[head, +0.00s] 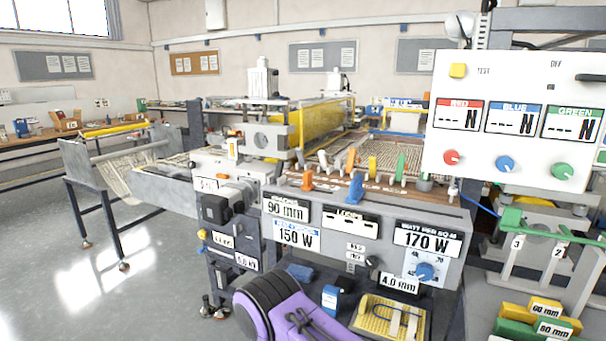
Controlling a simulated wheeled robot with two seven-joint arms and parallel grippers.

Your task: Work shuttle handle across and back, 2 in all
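A grey lamination machine (340,228) stands in the middle of the head view. Upright coloured levers stand along its front top edge: an orange one (307,180), a blue one (355,188) and a green one (401,167). No label marks any of them as the shuttle handle, so I cannot tell which part it is. A brown mesh bed (385,150) lies behind the levers, partly hidden by the panel at right.
A white panel (520,120) with red, blue and green knobs blocks the right side. Below it are yellow and green blocks (540,312). A yellow pegged board (390,318) sits at the bottom. A mesh-roll stand (110,170) is at left, with open floor (150,280) before it.

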